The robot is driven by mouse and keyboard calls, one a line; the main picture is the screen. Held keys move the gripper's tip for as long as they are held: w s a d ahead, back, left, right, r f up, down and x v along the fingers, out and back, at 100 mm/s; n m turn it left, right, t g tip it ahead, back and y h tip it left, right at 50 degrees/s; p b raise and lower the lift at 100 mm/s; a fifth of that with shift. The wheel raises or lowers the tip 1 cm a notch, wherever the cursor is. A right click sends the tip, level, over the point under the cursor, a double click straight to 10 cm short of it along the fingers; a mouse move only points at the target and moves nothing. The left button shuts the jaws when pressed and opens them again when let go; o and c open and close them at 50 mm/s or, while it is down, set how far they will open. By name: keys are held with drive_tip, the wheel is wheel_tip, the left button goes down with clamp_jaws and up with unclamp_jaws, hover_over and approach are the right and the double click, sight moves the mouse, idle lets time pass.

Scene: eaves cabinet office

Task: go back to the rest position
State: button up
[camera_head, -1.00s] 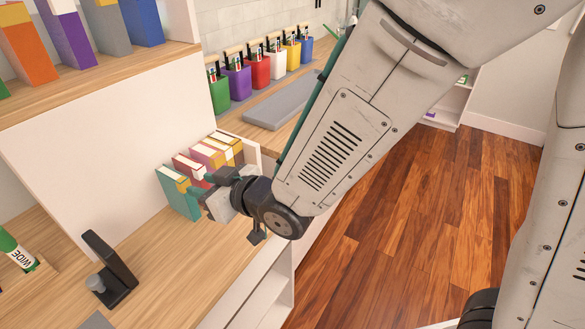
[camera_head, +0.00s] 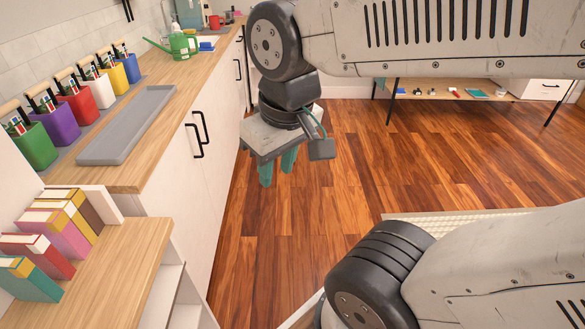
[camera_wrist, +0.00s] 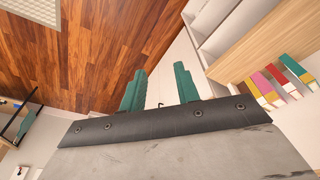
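My gripper (camera_head: 278,168) hangs pointing down over the wooden floor in the head view, to the right of the white cabinets and clear of them. Its two teal fingers stand a gap apart with nothing between them. In the wrist view my gripper (camera_wrist: 160,90) also shows its fingers apart and empty, with floor and a white cabinet face beyond. My arm is folded across the upper right of the head view.
A row of books (camera_head: 50,240) stands on the wooden shelf at lower left. Several coloured bins (camera_head: 97,90) and a grey tray (camera_head: 125,125) sit on the counter, with a green watering can (camera_head: 183,44) farther back. The floor (camera_head: 400,160) is open.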

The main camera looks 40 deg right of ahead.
drive_tip(key=s, duration=0.2)
drive_tip(key=s+g, duration=0.1)
drive_tip(key=shift+s+d+r+m, duration=0.3)
drive_tip(key=shift+s+d+r, duration=0.05)
drive_tip(key=shift+d+r, duration=0.05)
drive_tip(key=shift+a, duration=0.1)
